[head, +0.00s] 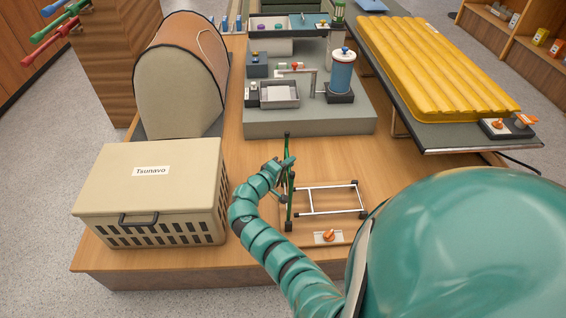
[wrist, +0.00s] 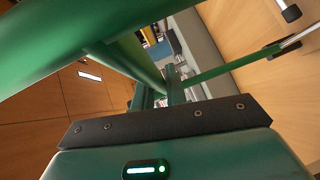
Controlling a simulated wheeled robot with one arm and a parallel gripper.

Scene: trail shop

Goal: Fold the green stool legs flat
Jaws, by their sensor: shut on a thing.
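The green stool legs (head: 290,208) stand up nearly upright at the left side of a silver frame (head: 330,199), which lies flat on a wooden board. The legs have black end caps. My gripper (head: 284,166) is at the upper part of the green legs and is shut on them. In the wrist view, green tubes fill the upper left, and a thinner green leg bar (wrist: 225,70) runs toward a black cap and a silver tube at the right. The exact contact of the fingers is hidden.
A beige crate (head: 150,190) stands close on the left. An orange knob (head: 328,235) sits on a plate in front of the frame. A grey platform (head: 310,122) with a blue cylinder is behind, and a yellow mat (head: 435,65) lies at back right.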

